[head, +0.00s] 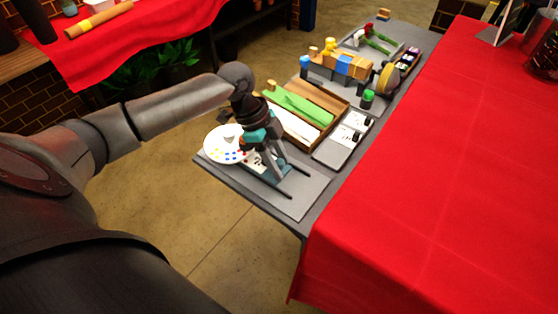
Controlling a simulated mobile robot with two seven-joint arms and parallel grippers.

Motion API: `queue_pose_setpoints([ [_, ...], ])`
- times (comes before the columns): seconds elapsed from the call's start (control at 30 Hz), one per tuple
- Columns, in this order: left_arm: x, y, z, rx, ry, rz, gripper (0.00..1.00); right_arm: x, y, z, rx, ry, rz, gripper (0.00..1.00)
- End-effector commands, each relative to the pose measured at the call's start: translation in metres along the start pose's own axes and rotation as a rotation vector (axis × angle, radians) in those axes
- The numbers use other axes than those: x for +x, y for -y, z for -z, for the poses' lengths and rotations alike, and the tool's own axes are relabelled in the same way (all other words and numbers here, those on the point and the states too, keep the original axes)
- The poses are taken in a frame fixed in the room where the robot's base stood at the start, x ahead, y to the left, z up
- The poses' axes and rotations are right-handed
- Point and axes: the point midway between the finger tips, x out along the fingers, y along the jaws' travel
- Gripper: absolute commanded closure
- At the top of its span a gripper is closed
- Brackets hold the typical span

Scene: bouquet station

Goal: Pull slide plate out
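A light grey flat plate (308,197) lies at the near end of the narrow grey table. A small teal-and-white device with dark rails (272,174) sits on it; I cannot tell which of these parts is the slide plate. My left gripper (276,158) points down over this device, close to or touching it. The gripper hides part of the device, and its fingertips are too small and covered to tell whether they are open or shut. My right gripper is out of view.
A white round palette with colored dots (222,146) lies left of the gripper. A wooden tray with a green piece (300,104) and a grey panel (339,143) stand behind it. A red-covered table (440,190) borders the right side. Open floor (170,210) lies left.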

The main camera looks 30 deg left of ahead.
Motion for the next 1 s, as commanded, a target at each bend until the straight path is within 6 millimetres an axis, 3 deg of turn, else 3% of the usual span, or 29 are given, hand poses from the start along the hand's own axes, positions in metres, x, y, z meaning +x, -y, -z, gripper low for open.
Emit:
queue_pose_setpoints([
  [0.03, -0.0001, 0.0, 0.0, 0.0, 0.0, 0.0, 0.62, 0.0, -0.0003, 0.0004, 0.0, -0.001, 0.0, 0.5],
  [0.37, -0.0003, 0.0, 0.0, 0.0, 0.0, 0.0, 0.99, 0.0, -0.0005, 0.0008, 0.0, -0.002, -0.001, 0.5],
  [1.0, -0.0006, 0.0001, 0.0, 0.0, 0.0, 0.0, 1.0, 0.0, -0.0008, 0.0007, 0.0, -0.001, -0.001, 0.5],
])
